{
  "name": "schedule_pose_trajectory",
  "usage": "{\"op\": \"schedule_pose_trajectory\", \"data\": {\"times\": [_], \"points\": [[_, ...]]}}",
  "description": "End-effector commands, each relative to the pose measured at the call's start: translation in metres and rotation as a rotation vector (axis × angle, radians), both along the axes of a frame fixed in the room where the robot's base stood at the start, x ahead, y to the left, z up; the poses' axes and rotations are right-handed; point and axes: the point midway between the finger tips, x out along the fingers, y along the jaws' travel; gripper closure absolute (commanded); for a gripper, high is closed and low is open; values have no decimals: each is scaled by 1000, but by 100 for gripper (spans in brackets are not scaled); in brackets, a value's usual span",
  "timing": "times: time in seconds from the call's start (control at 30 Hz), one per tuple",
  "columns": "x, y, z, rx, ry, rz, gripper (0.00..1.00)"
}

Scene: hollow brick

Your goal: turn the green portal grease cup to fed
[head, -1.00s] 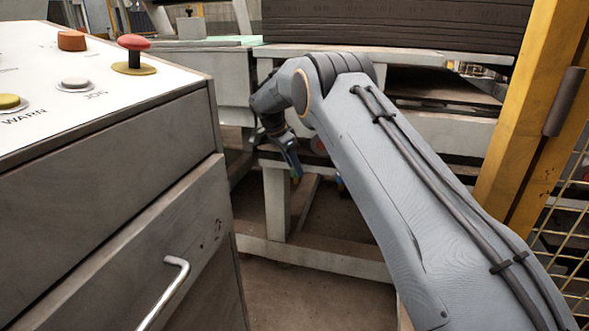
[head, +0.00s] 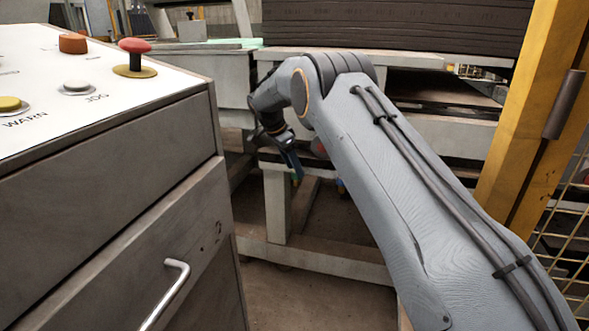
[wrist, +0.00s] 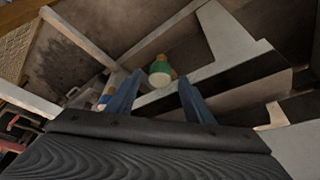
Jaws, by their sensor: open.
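The green grease cup (wrist: 160,72) shows in the wrist view, with a green band and a pale yellowish end, mounted by the grey frame. It lies ahead of my gripper (wrist: 154,88), between the lines of its two blue fingers. The fingers are apart with nothing between their tips that I can see touching them. A second cup with a blue band (wrist: 104,99) sits to the left, partly behind the left finger. In the head view my gripper (head: 293,165) is small beside the machine frame, and the green cup is mostly hidden there.
A control cabinet (head: 110,165) with buttons and a drawer handle (head: 168,292) fills the left. A yellow post (head: 525,120) and mesh fence stand at the right. A grey machine frame (head: 310,257) with dark stacked boards (head: 395,25) is behind my arm.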

Motion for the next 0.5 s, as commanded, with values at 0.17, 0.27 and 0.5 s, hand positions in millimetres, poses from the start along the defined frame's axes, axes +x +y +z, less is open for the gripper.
{"op": "schedule_pose_trajectory", "data": {"times": [0.17, 0.27, 0.5], "points": [[-5, 12, 30, 2, -3, 2, 53], [-8, 16, 43, 1, -2, 1, 53], [-11, 22, 59, 0, -1, 0, 53]]}}
